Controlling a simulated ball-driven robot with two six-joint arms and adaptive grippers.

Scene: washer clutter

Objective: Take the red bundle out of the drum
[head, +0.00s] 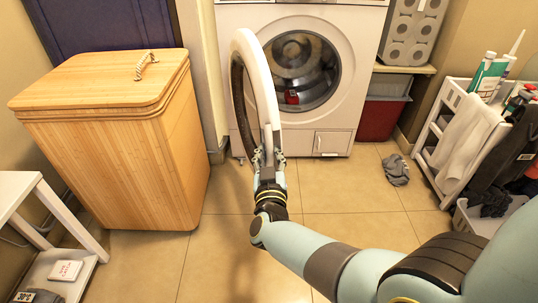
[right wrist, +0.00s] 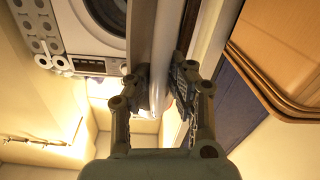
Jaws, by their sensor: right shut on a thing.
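The washer's round door (head: 264,82) is swung open toward me, seen nearly edge-on at the left of the drum opening. My right gripper (head: 268,156) is shut on the lower edge of this door. In the right wrist view the door rim (right wrist: 167,45) runs between both fingers of the right gripper (right wrist: 162,88). A small red bundle (head: 292,97) lies low in the metal drum (head: 305,62), apart from the gripper. My left gripper is not in view.
A wooden hamper (head: 115,130) stands left of the washer (head: 345,110). A white cart (head: 450,165) with bottles and cloths stands at the right. A grey cloth (head: 396,169) lies on the floor. The floor before the washer is otherwise clear.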

